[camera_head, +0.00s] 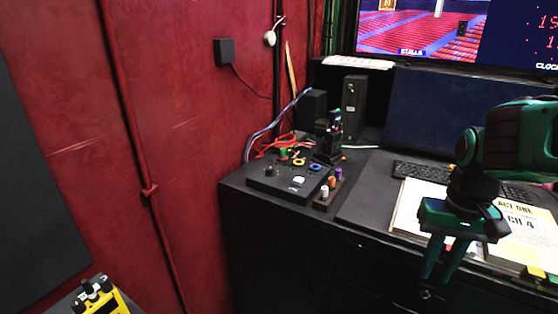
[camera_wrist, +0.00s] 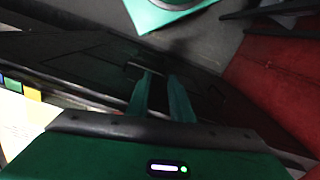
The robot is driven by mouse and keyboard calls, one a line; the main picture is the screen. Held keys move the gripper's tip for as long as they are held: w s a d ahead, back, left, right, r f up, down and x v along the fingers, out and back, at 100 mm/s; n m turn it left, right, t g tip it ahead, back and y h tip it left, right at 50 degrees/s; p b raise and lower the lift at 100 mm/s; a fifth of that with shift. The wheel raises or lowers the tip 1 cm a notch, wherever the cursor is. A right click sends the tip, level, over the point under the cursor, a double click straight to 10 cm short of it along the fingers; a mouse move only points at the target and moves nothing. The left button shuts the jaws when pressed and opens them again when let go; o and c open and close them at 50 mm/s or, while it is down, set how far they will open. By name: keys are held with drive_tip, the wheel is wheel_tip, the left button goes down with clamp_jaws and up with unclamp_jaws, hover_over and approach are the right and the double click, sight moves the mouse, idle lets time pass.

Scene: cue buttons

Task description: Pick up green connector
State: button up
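A small green piece (camera_head: 283,153), which looks like the green connector, stands on the black control panel (camera_head: 262,184) at the desk's left end. It is too small to make out in detail. My gripper (camera_head: 436,277) hangs in front of the desk, well to the right of the panel, pointing down. Its two green fingers are apart with nothing between them. In the wrist view my gripper (camera_wrist: 161,77) also shows a gap between the fingers, with dark furniture behind. The green connector is not seen in the wrist view.
The panel also bears a yellow ring (camera_head: 299,162) and a blue ring (camera_head: 315,166). A strip with orange, purple and white pegs (camera_head: 325,192) stands beside it. A keyboard (camera_head: 420,172) and open papers (camera_head: 410,215) lie to the right. A red wall (camera_head: 180,130) rises at the left.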

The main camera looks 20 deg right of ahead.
drive_tip(key=o, duration=0.3)
drive_tip(key=shift+o, duration=0.8)
drive_tip(key=shift+w+d+r+n, duration=0.1)
drive_tip(key=shift+w+r+n, duration=0.1)
drive_tip(key=shift+r, duration=0.3)
drive_tip(key=shift+w+r+n, duration=0.1)
drive_tip(key=shift+w+r, duration=0.1)
drive_tip(key=shift+r, duration=0.3)
wheel_tip(320, 180, up, 9)
drive_tip(key=n+t+y, duration=0.2)
drive_tip(key=n+y, duration=0.2)
drive_tip(key=n, duration=1.4)
hover_over(284, 149)
drive_tip(key=s+d, duration=0.2)
drive_tip(key=d, duration=0.2)
drive_tip(key=shift+x, duration=5)
